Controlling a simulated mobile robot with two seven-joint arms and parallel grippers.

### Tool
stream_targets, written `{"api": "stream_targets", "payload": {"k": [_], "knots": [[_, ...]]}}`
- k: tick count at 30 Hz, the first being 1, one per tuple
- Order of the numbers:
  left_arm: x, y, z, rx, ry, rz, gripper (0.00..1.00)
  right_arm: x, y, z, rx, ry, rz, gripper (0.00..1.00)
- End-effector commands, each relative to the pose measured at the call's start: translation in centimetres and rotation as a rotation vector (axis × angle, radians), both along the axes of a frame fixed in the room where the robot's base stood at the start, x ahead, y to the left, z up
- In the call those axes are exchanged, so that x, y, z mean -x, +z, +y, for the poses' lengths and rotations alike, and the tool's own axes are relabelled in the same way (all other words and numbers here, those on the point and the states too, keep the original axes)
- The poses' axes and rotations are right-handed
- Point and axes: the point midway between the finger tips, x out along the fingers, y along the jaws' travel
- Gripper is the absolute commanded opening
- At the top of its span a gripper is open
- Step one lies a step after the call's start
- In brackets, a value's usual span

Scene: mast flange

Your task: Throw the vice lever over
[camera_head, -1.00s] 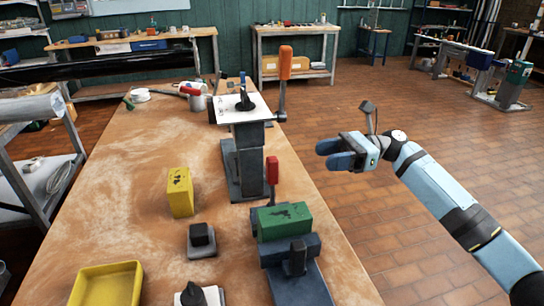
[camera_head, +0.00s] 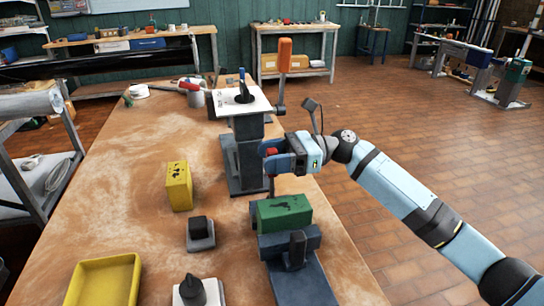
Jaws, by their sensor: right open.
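The dark blue-grey vice (camera_head: 290,243) stands near the table's right edge with a green block (camera_head: 283,212) in it. Its lever stands upright behind the block, with a red grip (camera_head: 271,153) that is now partly hidden. My right gripper (camera_head: 271,156) is open, with its blue fingertips at the red grip. The fingers seem to lie around or just in front of the grip; I cannot tell whether they touch it. My left gripper is not in view.
Behind the vice stands a dark post (camera_head: 246,150) with a white plate (camera_head: 240,100) and an upright orange-handled lever (camera_head: 284,60). A yellow block (camera_head: 179,186), a small dark block on a grey base (camera_head: 200,232) and a yellow tray (camera_head: 105,281) are on the left.

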Motion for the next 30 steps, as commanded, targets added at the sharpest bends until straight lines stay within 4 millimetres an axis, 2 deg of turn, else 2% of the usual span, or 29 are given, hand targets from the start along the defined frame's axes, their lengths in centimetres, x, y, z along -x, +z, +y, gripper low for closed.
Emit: {"api": "stream_targets", "payload": {"k": [3,9,10,20,30], "knots": [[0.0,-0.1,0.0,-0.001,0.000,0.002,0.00,0.0,0.0,0.0,0.000,0.000,0.000,0.51],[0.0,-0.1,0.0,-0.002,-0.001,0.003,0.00,0.0,0.0,0.0,0.000,0.000,0.000,0.05],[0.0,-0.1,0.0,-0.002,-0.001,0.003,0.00,0.0,0.0,0.0,0.000,0.000,0.000,0.00],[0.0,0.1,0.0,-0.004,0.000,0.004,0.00,0.0,0.0,-0.4,-0.033,0.001,0.009,0.00],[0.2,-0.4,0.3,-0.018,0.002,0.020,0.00,-0.5,-0.5,-2.9,-0.237,-0.001,0.052,0.00]]}}
